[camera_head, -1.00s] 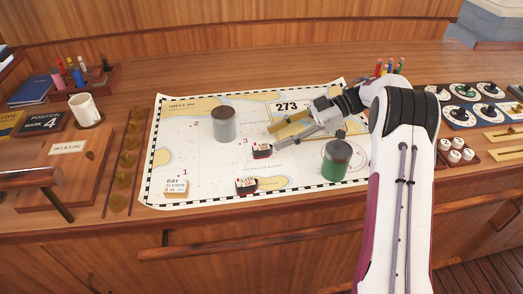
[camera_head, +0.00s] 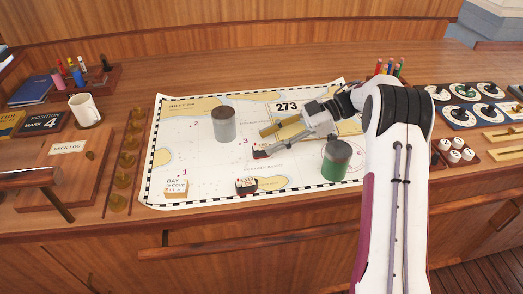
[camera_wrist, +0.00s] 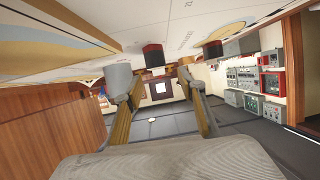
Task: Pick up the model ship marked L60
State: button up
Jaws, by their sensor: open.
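Two small model ships with dark hulls and white tops are on the chart. The far one (camera_head: 258,154) is partly hidden behind my gripper (camera_head: 260,142). The near one (camera_head: 246,187) stands clear at the chart's lower middle. Their marks are too small to read surely, so I cannot tell which is L60. My gripper is open and empty, with its fingers pointing left just over the far ship. In the wrist view, which is upside down, a red and dark block (camera_wrist: 153,55) shows ahead, between the fingertips (camera_wrist: 160,78), and another (camera_wrist: 213,49) lies to the right.
A grey canister (camera_head: 224,125) stands left of my gripper, beyond the ships. A green canister (camera_head: 335,162) stands to the right, beneath my arm. The chart (camera_head: 205,185) has free room at its left. A mug (camera_head: 86,109) and brass weights (camera_head: 122,160) are further left.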

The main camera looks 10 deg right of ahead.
aim_at(257, 146)
jog(key=shift+a, duration=0.1)
jog(key=shift+x, duration=2.55)
jog(key=shift+f, duration=0.2)
jog(key=shift+w, duration=0.1)
jog(key=c, duration=1.1)
